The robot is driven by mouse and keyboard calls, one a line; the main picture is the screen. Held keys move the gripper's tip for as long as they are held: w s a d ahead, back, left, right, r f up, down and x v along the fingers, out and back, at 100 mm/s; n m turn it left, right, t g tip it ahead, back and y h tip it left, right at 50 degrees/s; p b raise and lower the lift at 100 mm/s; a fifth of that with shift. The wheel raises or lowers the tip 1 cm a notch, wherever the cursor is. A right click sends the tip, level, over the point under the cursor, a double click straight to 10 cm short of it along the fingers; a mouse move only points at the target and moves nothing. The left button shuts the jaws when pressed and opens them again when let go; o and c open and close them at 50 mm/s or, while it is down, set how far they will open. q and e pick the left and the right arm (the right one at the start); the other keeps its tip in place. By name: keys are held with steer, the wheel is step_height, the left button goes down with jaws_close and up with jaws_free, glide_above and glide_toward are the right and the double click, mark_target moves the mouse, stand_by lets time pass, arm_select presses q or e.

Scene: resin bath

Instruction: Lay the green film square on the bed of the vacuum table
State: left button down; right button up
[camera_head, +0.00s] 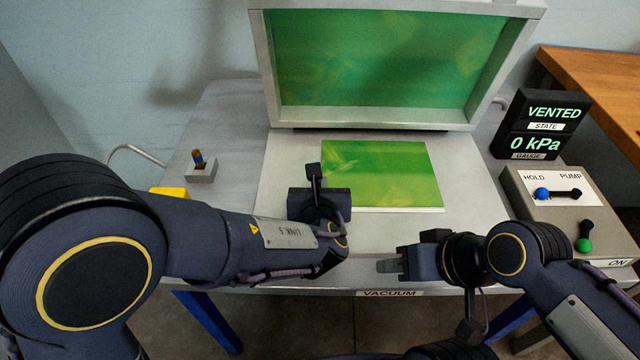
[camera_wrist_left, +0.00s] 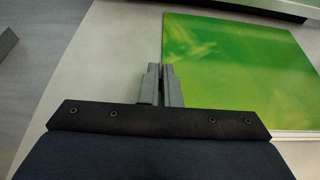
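The green film square (camera_head: 385,172) lies flat on the pale bed (camera_head: 285,190) of the vacuum table, with a thin white strip along its front edge. It also shows in the left wrist view (camera_wrist_left: 235,65). My left gripper (camera_head: 313,168) is over the bed at the film's left edge, its fingers close together in the left wrist view (camera_wrist_left: 161,72). I cannot tell whether the fingers touch the film. The hand hides the film's near left corner. My right gripper (camera_head: 388,266) is at the table's front edge, apart from the film. Its finger gap is not clear.
The raised frame with a green panel (camera_head: 390,60) stands open behind the bed. At the right are a display (camera_head: 540,125) reading VENTED and 0 kPa, and a control box (camera_head: 565,205) with blue and green knobs. A small toggle switch (camera_head: 201,172) sits at the left.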

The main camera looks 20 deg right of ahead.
arm_select(q)
steer(key=c, duration=1.6)
jaws_free()
steer(key=shift+o, duration=0.2)
steer(key=shift+r, duration=0.1)
arm_select(e)
steer(key=shift+r, duration=0.1)
